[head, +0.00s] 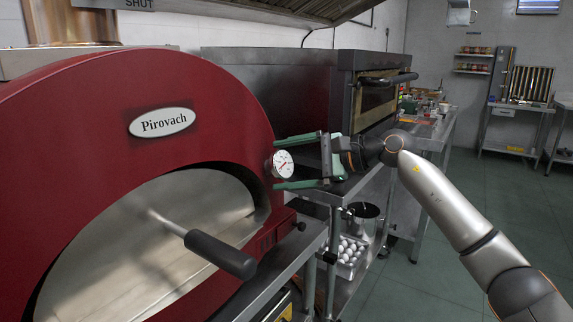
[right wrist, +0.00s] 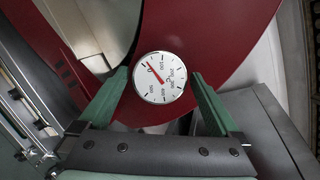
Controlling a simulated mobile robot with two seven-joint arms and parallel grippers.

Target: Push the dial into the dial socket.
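The dial (head: 283,163) is a round white gauge with a silver rim and a red needle. It is at the right edge of the red oven's front, facing outward, and shows in the right wrist view (right wrist: 159,77). The dial socket is not visible; I cannot tell how deep the dial sits. My right gripper (head: 279,163) has its green fingers apart, one above and one below the dial in the head view. In the right wrist view (right wrist: 160,74) the dial lies between the fingertips, close to the left one, with a gap at the right one. My left gripper is not in view.
The red Pirovach oven (head: 105,100) fills the left, with a dark-handled tool (head: 220,255) sticking out of its mouth. A grey oven (head: 365,95) stands behind my right gripper. A metal shelf (head: 345,185) with a tray of eggs (head: 347,256) is below.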

